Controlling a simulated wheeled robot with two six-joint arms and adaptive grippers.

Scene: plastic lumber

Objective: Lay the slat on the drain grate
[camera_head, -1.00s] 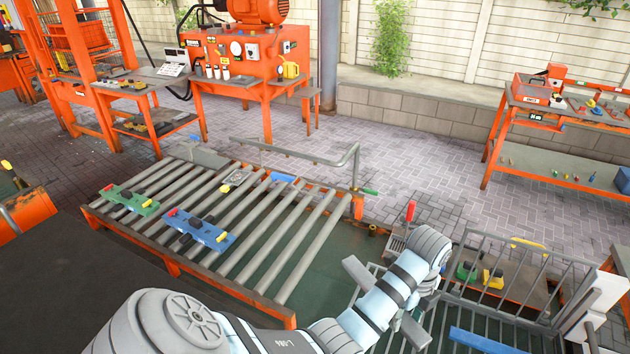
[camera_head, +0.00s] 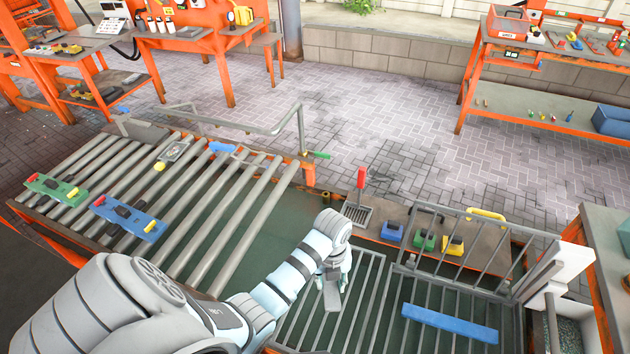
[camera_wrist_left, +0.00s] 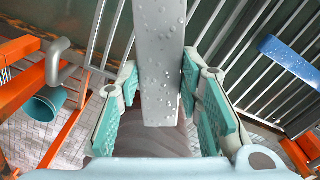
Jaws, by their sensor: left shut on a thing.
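A grey slat (camera_wrist_left: 161,60) with water drops on it is between the teal finger pads of my left gripper (camera_wrist_left: 160,85), which is shut on it. In the head view my left gripper (camera_head: 335,268) is over the left part of the drain grate (camera_head: 376,278), and the slat (camera_head: 332,293) shows short below it. I cannot tell whether the slat touches the bars. A blue slat (camera_head: 450,323) lies across the right part of the grate and also shows in the left wrist view (camera_wrist_left: 290,60). My right gripper is not in view.
A roller conveyor (camera_head: 232,225) with green (camera_head: 57,190) and blue (camera_head: 128,218) blocks is left of the grate. A raised barred rack (camera_head: 470,250) stands behind the grate. A red-handled tool (camera_head: 361,180) and several small coloured items are beyond it.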

